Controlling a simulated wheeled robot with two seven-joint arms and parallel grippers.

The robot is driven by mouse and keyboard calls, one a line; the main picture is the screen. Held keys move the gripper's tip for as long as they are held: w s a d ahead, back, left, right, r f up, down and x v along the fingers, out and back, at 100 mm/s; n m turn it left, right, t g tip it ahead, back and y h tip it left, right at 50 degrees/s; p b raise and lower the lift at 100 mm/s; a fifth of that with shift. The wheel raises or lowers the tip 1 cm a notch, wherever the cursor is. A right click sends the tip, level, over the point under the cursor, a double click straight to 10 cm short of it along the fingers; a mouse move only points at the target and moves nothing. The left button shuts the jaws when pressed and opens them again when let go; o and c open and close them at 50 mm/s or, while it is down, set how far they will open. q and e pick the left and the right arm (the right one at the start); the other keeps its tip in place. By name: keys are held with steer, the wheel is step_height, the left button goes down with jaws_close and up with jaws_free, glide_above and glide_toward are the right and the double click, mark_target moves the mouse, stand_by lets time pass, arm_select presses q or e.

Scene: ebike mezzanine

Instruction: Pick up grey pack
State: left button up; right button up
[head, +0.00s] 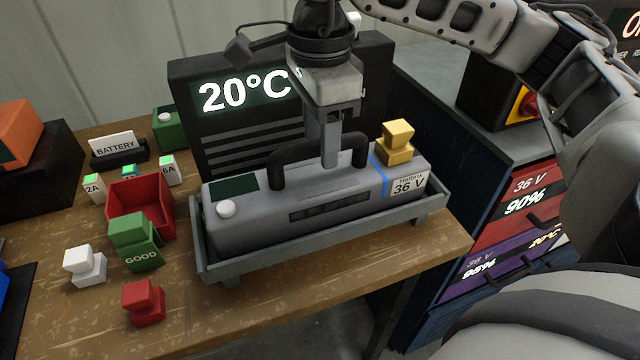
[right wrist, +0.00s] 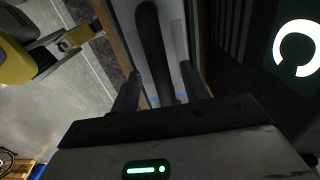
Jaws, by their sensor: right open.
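The grey pack (head: 265,222) lies lengthwise in a grey-green tray (head: 325,246) on the wooden bench. It has a blue stripe, a "36 V" label and a black handle (head: 277,172) on top. My right gripper (head: 331,155) points down at the middle of the handle, with its fingers open. In the right wrist view the handle (right wrist: 154,50) runs between the two fingers (right wrist: 162,90); I cannot tell whether either touches it. My left gripper is not in view.
A black "20°C" display box (head: 220,125) stands close behind the pack. A yellow block (head: 397,142) sits at the pack's right end. A red bin (head: 140,205), green "GOOD" block (head: 136,240), white block (head: 84,266) and red block (head: 143,301) are left. A drawer cabinet (head: 520,200) stands right.

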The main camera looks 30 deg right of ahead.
steer(key=shift+f, duration=0.95)
steer(key=shift+c, duration=0.3)
jaws_close()
stand_by(0.4)
steer(key=shift+w+r, duration=0.2)
steer(key=shift+r, duration=0.05)
